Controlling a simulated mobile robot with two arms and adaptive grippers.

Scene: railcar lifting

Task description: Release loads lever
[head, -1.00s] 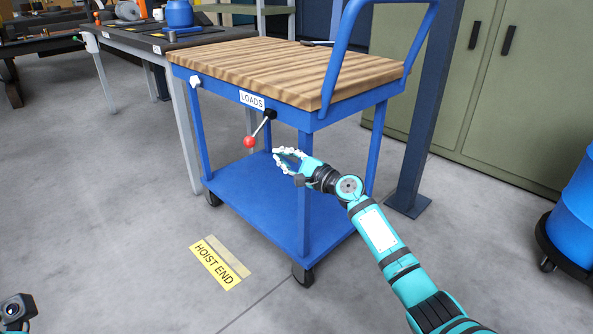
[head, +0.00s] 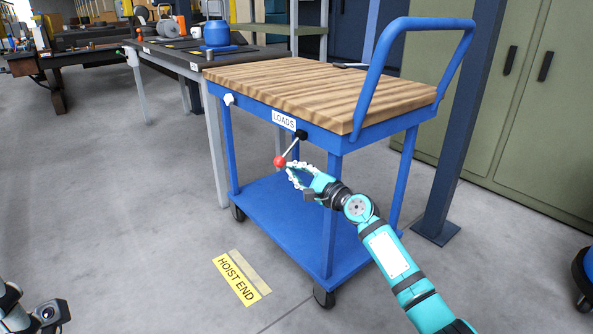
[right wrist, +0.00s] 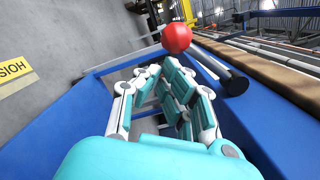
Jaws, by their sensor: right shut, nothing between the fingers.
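The loads lever (head: 292,149) is a thin rod with a red ball knob (head: 280,161), on a black pivot under the white LOADS label (head: 284,120) of the blue cart. The rod slants down and left from the pivot. My right gripper (head: 289,170) is shut and empty, its tips right beside the red knob. In the right wrist view the knob (right wrist: 176,38) lies just beyond the fingertips (right wrist: 162,66); I cannot tell whether they touch it. Of my left arm only a part shows at the lower left corner of the head view; its gripper is not visible.
The blue cart has a wooden top (head: 320,88), a handle (head: 372,70) and a lower shelf (head: 290,215). A yellow HOIST END floor label (head: 238,279) lies in front. A workbench (head: 190,60) stands behind left, green cabinets (head: 520,110) right.

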